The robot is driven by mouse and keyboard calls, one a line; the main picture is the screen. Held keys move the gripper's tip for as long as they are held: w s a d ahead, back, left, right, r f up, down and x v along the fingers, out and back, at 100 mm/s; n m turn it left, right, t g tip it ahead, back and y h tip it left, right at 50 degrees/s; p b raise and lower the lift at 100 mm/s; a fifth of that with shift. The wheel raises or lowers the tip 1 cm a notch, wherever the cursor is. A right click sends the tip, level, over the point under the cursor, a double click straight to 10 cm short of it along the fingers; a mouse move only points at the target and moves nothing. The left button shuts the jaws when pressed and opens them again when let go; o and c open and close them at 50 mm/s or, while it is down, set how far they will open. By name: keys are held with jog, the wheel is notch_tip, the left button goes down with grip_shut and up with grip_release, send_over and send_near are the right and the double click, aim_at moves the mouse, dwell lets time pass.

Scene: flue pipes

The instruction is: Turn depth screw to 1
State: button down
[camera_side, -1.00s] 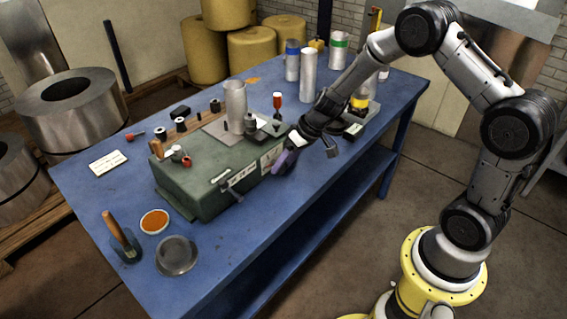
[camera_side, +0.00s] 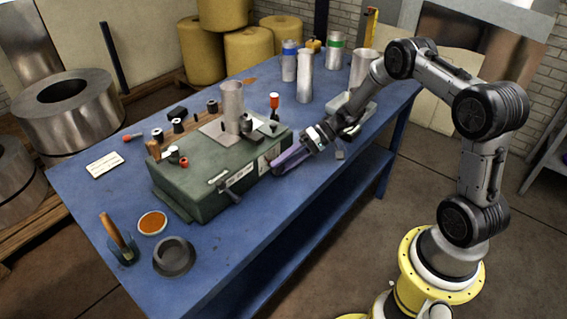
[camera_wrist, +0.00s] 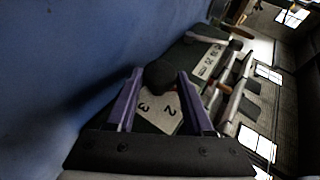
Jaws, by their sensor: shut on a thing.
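The green machine (camera_side: 205,195) stands on the blue table. Its depth screw shows in the wrist view as a round black knob (camera_wrist: 160,75) in front of a pale dial plate (camera_wrist: 158,112) with the figures 2 and 3. My gripper (camera_side: 277,168) is at the right end of the machine's front face, its purple fingers reaching in from the right. In the wrist view my gripper (camera_wrist: 162,76) has one finger on each side of the knob and is shut on it. The side view does not show the knob clearly, and no pointer can be made out.
A crank handle (camera_side: 225,187) sticks out from the machine's front, left of my gripper. A metal cylinder (camera_side: 232,108) stands on top. A round dark dish (camera_side: 174,256) and an orange-filled dish (camera_side: 152,223) are at the front left. The table's front edge runs below my gripper.

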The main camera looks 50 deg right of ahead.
jog(key=shift+y, duration=0.3)
jog(key=shift+c, duration=1.6)
grip_release()
jog(key=shift+a+r+h, duration=0.15)
jog(key=shift+r+h, duration=0.1)
jog(key=shift+h, duration=0.85)
jog(key=h, duration=0.2)
jog(key=n+h, duration=0.1)
jog(key=shift+a+r+g, duration=0.15)
jog(key=shift+a+g, duration=0.1)
jog(key=shift+g, duration=0.05)
jog(key=h, duration=0.3)
jog(key=n+h, duration=0.1)
jog(key=h, duration=0.1)
jog(key=shift+a, duration=0.4)
jog(key=shift+h, duration=0.3)
